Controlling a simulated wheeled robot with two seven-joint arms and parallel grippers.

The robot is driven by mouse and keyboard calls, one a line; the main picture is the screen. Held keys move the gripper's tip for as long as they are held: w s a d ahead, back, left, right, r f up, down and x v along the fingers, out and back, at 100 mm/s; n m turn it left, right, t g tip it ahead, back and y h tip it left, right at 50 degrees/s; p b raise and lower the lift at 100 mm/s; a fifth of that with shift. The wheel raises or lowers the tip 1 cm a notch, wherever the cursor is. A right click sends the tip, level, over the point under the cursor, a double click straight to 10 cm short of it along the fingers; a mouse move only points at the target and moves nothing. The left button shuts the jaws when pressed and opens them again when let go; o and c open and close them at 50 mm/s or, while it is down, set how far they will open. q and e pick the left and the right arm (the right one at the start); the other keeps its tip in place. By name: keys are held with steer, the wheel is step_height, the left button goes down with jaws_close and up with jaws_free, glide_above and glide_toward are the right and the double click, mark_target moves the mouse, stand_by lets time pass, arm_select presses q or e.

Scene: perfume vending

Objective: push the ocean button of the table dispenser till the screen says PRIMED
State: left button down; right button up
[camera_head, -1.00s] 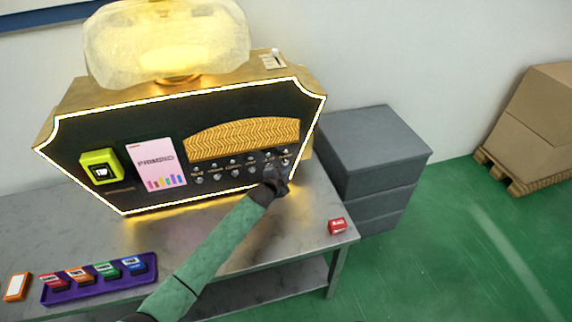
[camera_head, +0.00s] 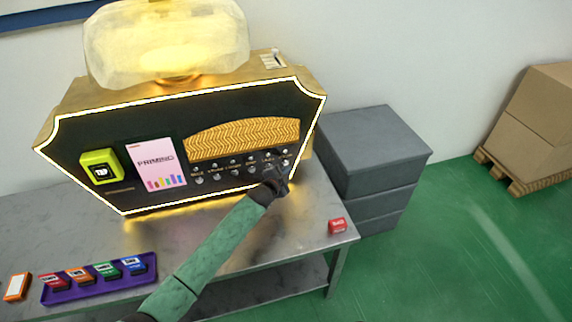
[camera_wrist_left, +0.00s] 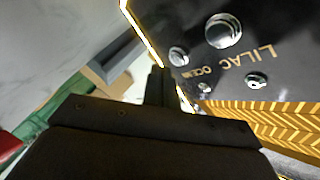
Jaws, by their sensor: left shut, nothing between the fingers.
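The table dispenser (camera_head: 110,135) stands on the table with a lit edge, and its screen (camera_head: 157,163) reads PRIMING. Two rows of round metal knobs run under its woven gold panel. In the left wrist view the ocean button (camera_wrist_left: 178,56) is the round metal knob beside the OCEAN lettering, with a smaller knob (camera_wrist_left: 204,87) across the label. My left gripper (camera_head: 280,181) is shut and empty at the right end of the rows. In the left wrist view its fingertips (camera_wrist_left: 160,76) are close beside the ocean button; I cannot tell whether they touch. My right gripper is out of view.
A lilac-lettered larger knob (camera_wrist_left: 222,31) neighbours the ocean button. A purple tray (camera_head: 98,291) of coloured blocks and an orange-white block (camera_head: 16,287) lie at the front left. A red block (camera_head: 337,226) sits near the table's right edge.

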arm_select(q)
steer(key=shift+w, duration=0.15)
stand_by(0.4)
steer(key=shift+w+a, duration=0.15)
steer(key=shift+w, duration=0.1)
steer(key=shift+w+a, duration=0.1)
steer(key=shift+w, duration=0.3)
stand_by(1.0)
steer(key=shift+s+r, duration=0.1)
steer(key=shift+s, duration=0.05)
steer(key=shift+s+d+p, duration=0.25)
steer(key=shift+s+p, duration=0.1)
steer(key=shift+s, duration=0.3)
steer(key=s, duration=0.1)
steer(key=s+d+p, duration=0.1)
steer(key=s, duration=0.1)
steer(key=s+p, duration=0.1)
steer(key=shift+s+d, duration=0.25)
steer(key=shift+s, duration=0.15)
stand_by(0.4)
